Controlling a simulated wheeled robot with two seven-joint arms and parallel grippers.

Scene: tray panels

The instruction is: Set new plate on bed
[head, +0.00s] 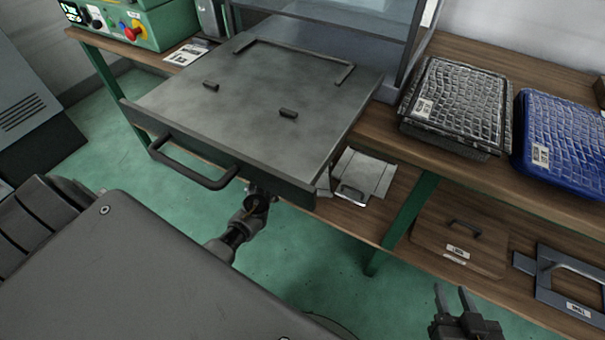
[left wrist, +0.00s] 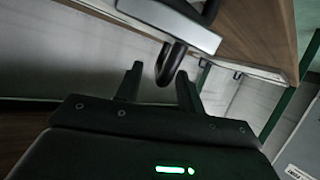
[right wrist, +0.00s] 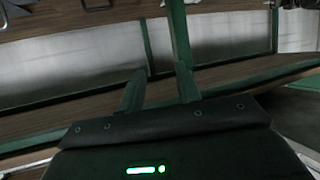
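The grey metal bed (head: 245,105) is pulled out over the bench front; its top is bare except for two small dark pegs and a raised angle strip. A brown plate with a handle and label (head: 458,246) and a blue-grey frame plate (head: 570,283) lie on the lower shelf. My left gripper is hidden under the bed in the head view. In the left wrist view its open fingers (left wrist: 162,85) stand either side of a black handle end (left wrist: 170,62); I cannot tell whose handle. My right gripper (head: 455,298) is open and empty, in front of the lower shelf.
A black-grey tray (head: 458,100) and a blue tray (head: 570,140) stand on the bench right of the bed. A small metal plate with a handle (head: 365,175) lies on the lower shelf beneath. A green bench leg (head: 405,222) stands between. A green control box (head: 135,22) is at far left.

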